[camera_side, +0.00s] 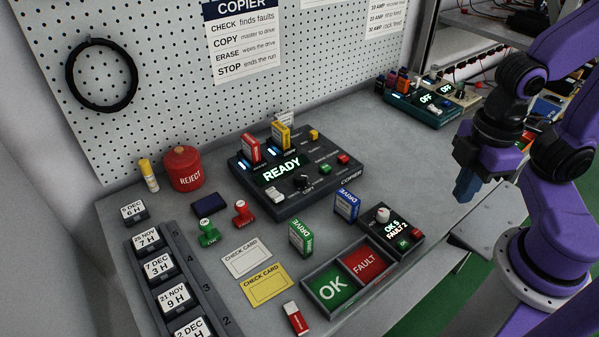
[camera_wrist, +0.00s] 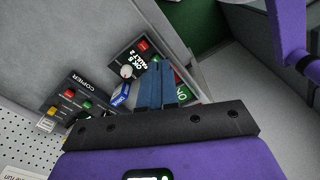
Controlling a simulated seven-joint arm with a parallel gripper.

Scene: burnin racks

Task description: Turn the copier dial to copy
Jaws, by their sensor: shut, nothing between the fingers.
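The copier (camera_side: 318,194) is a dark box in the middle of the bench, with READY lit on its display. A red and a yellow drive stand in its top. Its black dial (camera_side: 301,181) sits on the panel below the display; its setting is too small to tell. In the wrist view part of the copier (camera_wrist: 66,92) shows at the left, and the dial is not visible there. My gripper (camera_side: 464,192) has blue fingers, is shut and empty, and hangs to the right of the copier, well apart from it. Its fingers also show in the wrist view (camera_wrist: 156,88).
The OK/FAULT tray (camera_side: 306,281) lies nearer. A red REJECT pot (camera_side: 185,169) and stamps are at left.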

